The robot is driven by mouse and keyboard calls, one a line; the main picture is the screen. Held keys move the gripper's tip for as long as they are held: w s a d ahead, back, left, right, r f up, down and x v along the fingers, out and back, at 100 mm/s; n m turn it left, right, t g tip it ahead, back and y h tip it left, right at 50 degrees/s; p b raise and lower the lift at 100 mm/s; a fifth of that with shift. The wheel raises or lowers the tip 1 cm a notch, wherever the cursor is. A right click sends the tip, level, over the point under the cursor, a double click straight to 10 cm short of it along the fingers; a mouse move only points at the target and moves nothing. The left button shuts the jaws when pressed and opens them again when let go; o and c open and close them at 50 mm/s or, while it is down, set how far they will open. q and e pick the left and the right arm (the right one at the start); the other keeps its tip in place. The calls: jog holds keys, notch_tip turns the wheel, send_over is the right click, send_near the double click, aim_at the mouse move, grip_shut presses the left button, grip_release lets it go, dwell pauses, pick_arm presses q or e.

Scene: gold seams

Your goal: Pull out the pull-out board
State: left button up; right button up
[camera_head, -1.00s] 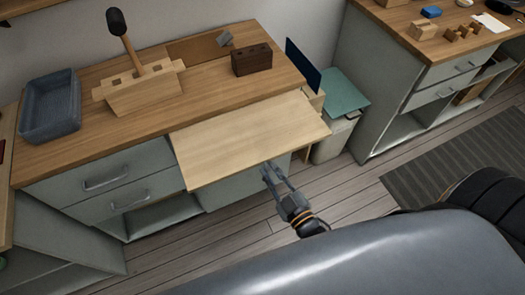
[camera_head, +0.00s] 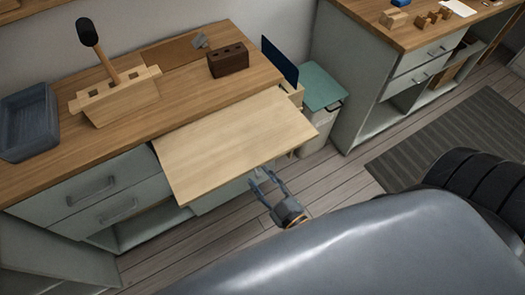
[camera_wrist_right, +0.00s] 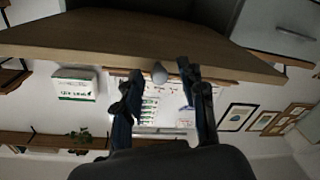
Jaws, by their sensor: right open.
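The pull-out board (camera_head: 235,145) is a pale wooden panel that stands well out from under the worktop's front edge. My right gripper (camera_head: 264,181) is just in front of the board's front edge in the head view. My left gripper is not in view.
On the worktop (camera_head: 50,165) are a blue-grey tray (camera_head: 30,125), a wooden block with a mallet (camera_head: 115,95) and a dark brown block (camera_head: 228,60). A bin (camera_head: 318,125) stands right of the cabinet. The floor (camera_head: 345,185) right of my gripper is clear.

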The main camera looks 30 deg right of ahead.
jog(key=s+d, duration=0.1)
jog(key=s, duration=1.1)
jog(key=shift+d, duration=0.2)
